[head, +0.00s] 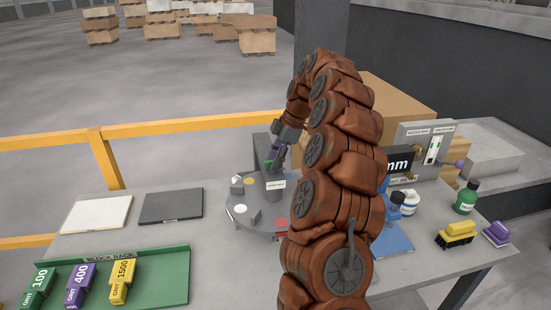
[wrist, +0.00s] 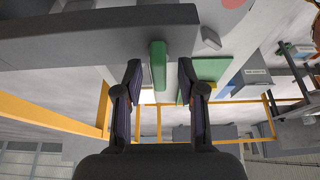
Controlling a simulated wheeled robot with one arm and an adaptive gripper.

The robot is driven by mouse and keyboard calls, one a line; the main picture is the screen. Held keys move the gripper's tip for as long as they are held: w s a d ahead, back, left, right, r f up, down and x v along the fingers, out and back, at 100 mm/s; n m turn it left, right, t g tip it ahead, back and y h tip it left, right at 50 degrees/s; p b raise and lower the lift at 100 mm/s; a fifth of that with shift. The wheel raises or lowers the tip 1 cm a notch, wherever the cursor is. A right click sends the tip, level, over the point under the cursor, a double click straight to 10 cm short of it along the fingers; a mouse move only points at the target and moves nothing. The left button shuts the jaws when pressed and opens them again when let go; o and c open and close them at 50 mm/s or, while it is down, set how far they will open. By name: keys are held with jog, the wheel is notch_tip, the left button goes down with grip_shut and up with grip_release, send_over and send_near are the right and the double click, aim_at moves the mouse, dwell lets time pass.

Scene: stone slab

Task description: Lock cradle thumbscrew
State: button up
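The grey round station (head: 243,217) stands mid-table, with coloured spots on its top. A grey upright housing with a label (head: 275,187) rises at its back, beneath my gripper (head: 277,153). In the wrist view my gripper (wrist: 160,70) has its two dark fingers apart. A narrow green bar (wrist: 158,64) lies in line with the gap, beside a dark grey block (wrist: 90,38). The fingers do not visibly touch the bar. I cannot tell whether this bar is the cradle thumbscrew. My arm hides part of the station's right side.
A green block rack (head: 170,262) holds labelled grit blocks at front left. A white plate (head: 96,213) and a dark plate (head: 171,205) lie behind it. A yellow rail (head: 190,127) runs behind.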

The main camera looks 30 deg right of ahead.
grip_shut()
dwell(0.3)
